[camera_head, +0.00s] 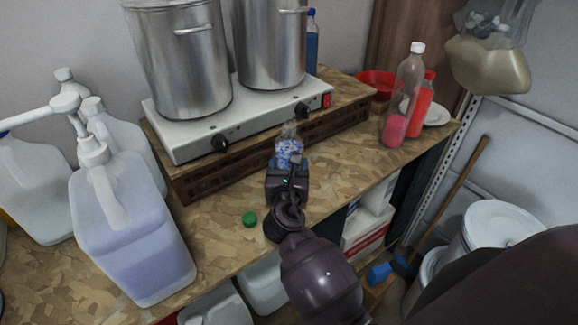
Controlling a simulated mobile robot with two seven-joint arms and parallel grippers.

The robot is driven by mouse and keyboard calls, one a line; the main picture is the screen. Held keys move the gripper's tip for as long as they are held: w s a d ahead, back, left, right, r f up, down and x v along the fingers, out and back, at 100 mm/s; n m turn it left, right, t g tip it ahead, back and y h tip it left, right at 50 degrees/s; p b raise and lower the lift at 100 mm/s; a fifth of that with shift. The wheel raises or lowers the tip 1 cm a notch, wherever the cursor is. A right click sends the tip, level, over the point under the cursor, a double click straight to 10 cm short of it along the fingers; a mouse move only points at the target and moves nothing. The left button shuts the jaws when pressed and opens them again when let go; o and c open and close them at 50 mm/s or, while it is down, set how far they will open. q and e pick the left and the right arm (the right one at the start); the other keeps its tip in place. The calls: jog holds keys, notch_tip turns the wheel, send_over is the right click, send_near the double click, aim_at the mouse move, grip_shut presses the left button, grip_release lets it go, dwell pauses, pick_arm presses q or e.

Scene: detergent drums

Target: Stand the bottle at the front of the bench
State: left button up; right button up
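A small clear bottle (289,150) with blue-and-white contents or label stands roughly upright over the wooden bench (225,238), in front of the hotplate. My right gripper (288,172) is right at the bottle, on its near side, and hides its lower part. I cannot tell whether the fingers are closed on it, or whether its base touches the bench. A green cap (250,219) lies on the bench left of the gripper. My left gripper is out of view.
Two steel pots (185,65) stand on a white hotplate (240,115) behind. Large jugs (132,225) crowd the left. Pink and red bottles (395,125), a red bowl (378,82) and a white plate (436,115) are at right. Bare bench lies around the cap.

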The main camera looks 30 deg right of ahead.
jog(key=shift+f, duration=0.1)
jog(key=o, duration=1.2)
jog(key=shift+o, duration=0.2)
jog(key=p+v, duration=0.1)
jog(key=v, duration=1.1)
jog(key=shift+s, duration=0.1)
